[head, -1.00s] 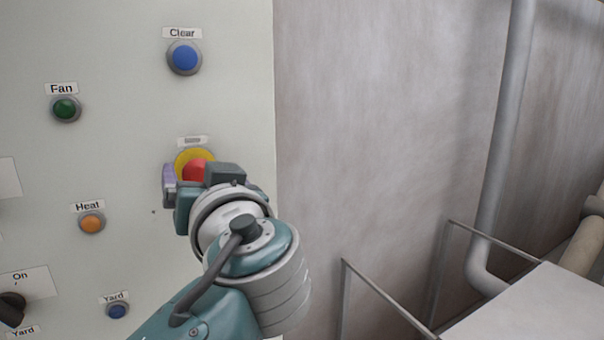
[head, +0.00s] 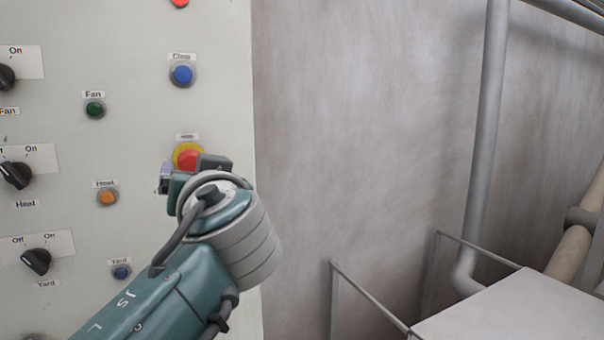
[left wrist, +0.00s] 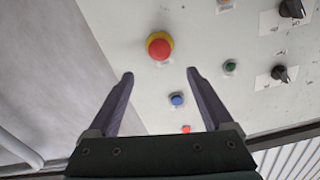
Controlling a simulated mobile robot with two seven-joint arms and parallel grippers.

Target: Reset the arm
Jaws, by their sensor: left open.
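My left gripper (head: 182,178) is in front of the panel's right part, just below a red mushroom button on a yellow ring (head: 187,157). The button's small label is unreadable, and the gripper hides part of the ring's lower edge. In the left wrist view my left gripper (left wrist: 160,73) has its two fingers spread wide with nothing between them. The red button (left wrist: 159,46) shows beyond the fingertips there, apart from them. My right gripper is not in view.
The pale panel (head: 215,110) carries a blue Clear button (head: 183,75), a green Fan button (head: 95,110), an orange Heat button (head: 107,198), a blue Yard button (head: 121,272) and black knobs (head: 36,261). A grey wall, pipe (head: 485,130) and railing (head: 370,295) lie right.

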